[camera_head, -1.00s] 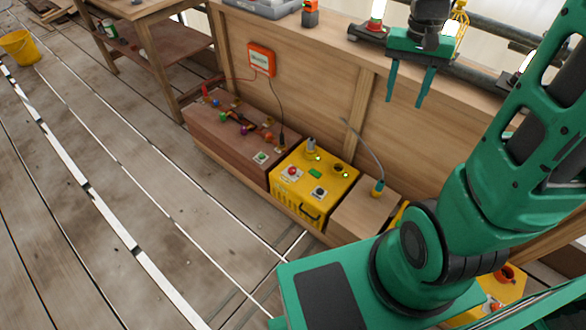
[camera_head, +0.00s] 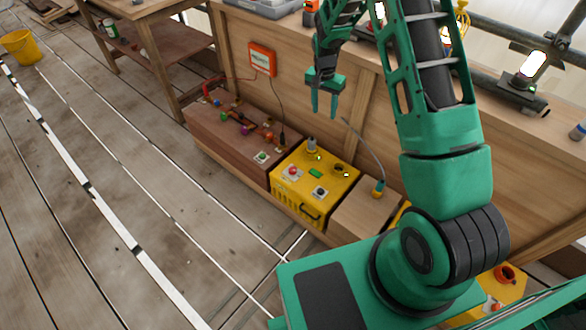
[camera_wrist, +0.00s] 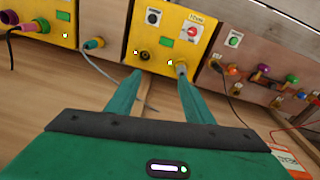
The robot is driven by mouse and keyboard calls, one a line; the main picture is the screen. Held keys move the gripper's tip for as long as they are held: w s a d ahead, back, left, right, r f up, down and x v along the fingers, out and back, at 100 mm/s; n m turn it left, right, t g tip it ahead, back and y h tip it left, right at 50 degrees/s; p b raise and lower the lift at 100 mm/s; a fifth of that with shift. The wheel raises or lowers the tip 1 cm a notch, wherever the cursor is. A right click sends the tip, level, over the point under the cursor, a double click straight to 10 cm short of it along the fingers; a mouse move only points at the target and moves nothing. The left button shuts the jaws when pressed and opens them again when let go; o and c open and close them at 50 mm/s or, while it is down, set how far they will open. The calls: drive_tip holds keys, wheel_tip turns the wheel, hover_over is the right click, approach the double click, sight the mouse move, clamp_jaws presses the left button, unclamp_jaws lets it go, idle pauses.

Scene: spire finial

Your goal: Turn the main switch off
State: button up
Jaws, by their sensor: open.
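The yellow box (camera_head: 283,187) stands among a row of boxes along the wooden wall. Its top has a red knob on a white plate (camera_head: 292,171) and a dark knob on a white plate (camera_head: 320,191). In the wrist view the red knob (camera_wrist: 193,31) and dark knob (camera_wrist: 153,16) show again; the small label is unreadable. I cannot tell which control is the main switch. My gripper (camera_head: 324,112) is open and empty, pointing down, above and behind the yellow box. In the wrist view the fingertips (camera_wrist: 160,74) appear near the box's sockets, apart from the knobs.
A grey plug (camera_head: 311,146) stands upright on the yellow box. A brown box (camera_head: 215,128) with coloured knobs and a green button is to its left. A plain wooden box (camera_head: 358,208) with a cable is to its right. An orange wall box (camera_head: 262,60) hangs behind.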

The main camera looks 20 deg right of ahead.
drive_tip(key=w+a+f, duration=0.2)
drive_tip(key=a+f, duration=0.1)
drive_tip(key=f, duration=0.4)
drive_tip(key=w+a+f, duration=0.2)
drive_tip(key=a+f, duration=0.1)
drive_tip(key=f, duration=0.4)
drive_tip(key=m+y, duration=0.1)
drive_tip(key=m, duration=0.1)
hover_over(292, 169)
wheel_tip(292, 169, down, 11)
wheel_tip(292, 169, down, 11)
drive_tip(key=shift+w+d+r, duration=0.1)
drive_tip(key=shift+d, duration=0.05)
